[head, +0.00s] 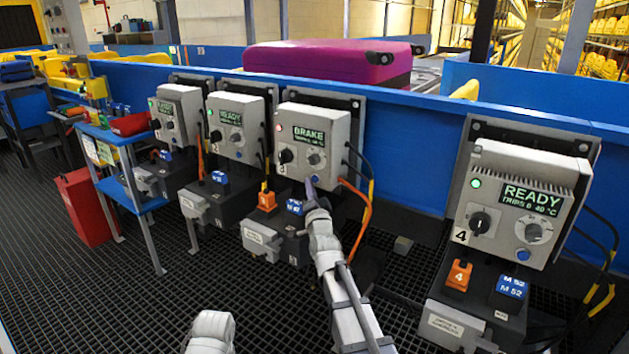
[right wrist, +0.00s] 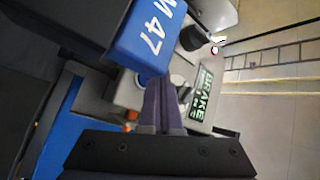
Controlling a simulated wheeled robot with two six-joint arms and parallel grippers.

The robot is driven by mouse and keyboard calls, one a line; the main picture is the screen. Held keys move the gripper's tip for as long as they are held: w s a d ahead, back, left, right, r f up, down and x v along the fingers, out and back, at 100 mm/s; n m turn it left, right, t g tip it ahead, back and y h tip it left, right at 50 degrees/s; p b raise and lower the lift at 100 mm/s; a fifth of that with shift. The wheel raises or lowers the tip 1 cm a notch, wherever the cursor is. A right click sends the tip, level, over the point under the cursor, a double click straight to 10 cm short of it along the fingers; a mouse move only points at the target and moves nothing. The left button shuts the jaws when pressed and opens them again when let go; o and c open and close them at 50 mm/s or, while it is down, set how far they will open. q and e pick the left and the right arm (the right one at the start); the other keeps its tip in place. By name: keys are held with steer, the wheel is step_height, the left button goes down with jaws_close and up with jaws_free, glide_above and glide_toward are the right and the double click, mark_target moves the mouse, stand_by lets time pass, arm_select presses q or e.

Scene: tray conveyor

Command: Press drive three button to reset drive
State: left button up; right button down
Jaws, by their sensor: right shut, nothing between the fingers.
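The drive three unit (head: 340,130) is a grey box on the blue wall. Its screen (head: 309,136) reads BRAKE, with a red light at its left. A black knob (head: 285,156) and a grey dial (head: 317,160) sit below the screen. My right gripper (head: 309,184) is shut and empty, its fingertips at the lower front of this box. They cover the spot below the dial, so I cannot see a button there or tell contact. In the right wrist view the shut fingers (right wrist: 163,90) point at the panel beside the BRAKE screen (right wrist: 203,94). My left gripper is not visible.
Drive four (head: 520,195) at the right reads READY, with a green light and a blue button (head: 523,254). Two more READY drives (head: 230,123) stand at the left. A blue M 47 block (right wrist: 146,36) is close to my right fingers. Cables (head: 362,205) hang right of drive three.

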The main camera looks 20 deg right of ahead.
mark_target(300, 204)
steer(key=shift+w+d, duration=0.1)
steer(key=shift+w+d, duration=0.2)
steer(key=shift+d, duration=0.05)
steer(key=shift+w+d, duration=0.25)
steer(key=shift+d, duration=0.1)
stand_by(1.0)
steer(key=shift+s, duration=0.1)
steer(key=shift+s+a, duration=0.45)
steer(key=shift+a, duration=0.2)
steer(key=shift+s+a, duration=0.8)
steer(key=shift+a, duration=0.2)
steer(key=shift+s+a, duration=0.75)
steer(key=shift+a, duration=0.25)
